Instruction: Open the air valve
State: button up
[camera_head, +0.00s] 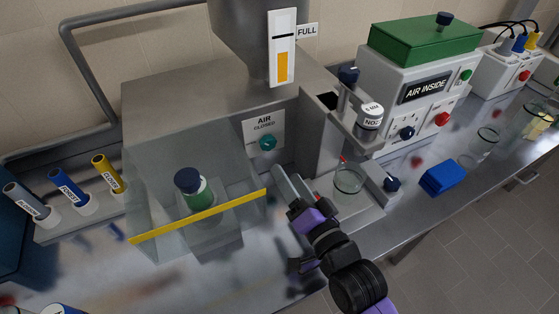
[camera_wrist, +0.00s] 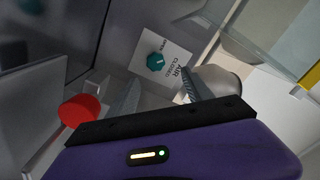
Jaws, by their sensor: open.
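The air valve is a teal knob (camera_head: 267,142) on a white plate (camera_head: 258,127) marked AIR CLOSED, fixed to the grey machine's front wall to the right of the clear box. In the wrist view the knob (camera_wrist: 155,62) shows above and between my fingers, with a pale line on its face and the word OPEN by the plate's edge. My gripper (camera_head: 290,179) is below and slightly right of the knob in the head view. In the wrist view my gripper (camera_wrist: 162,92) is open and empty, its fingers apart and short of the knob.
A clear box (camera_head: 152,190) with a yellow edge bar (camera_head: 197,215) stands left of my gripper. A glass beaker (camera_head: 348,178) stands close on the right. A red round thing (camera_wrist: 80,110) is at left in the wrist view. A blue block (camera_head: 442,177) lies farther right.

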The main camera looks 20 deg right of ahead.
aim_at(270, 146)
jog(key=shift+n, duration=0.4)
jog(key=w, duration=0.4)
jog(key=w+p, duration=0.1)
jog(key=w, duration=0.2)
jog(key=w+p, duration=0.1)
jog(key=w, duration=0.3)
jog(key=shift+w+d+f, duration=0.2)
jog(key=shift+w+f, duration=0.1)
grip_shut()
jog(key=shift+n, duration=0.3)
jog(key=n+b, duration=0.1)
jog(key=n, duration=0.3)
jog(key=shift+f, duration=0.1)
jog(key=shift+n+b, duration=0.35)
jog(key=shift+n, duration=1.85)
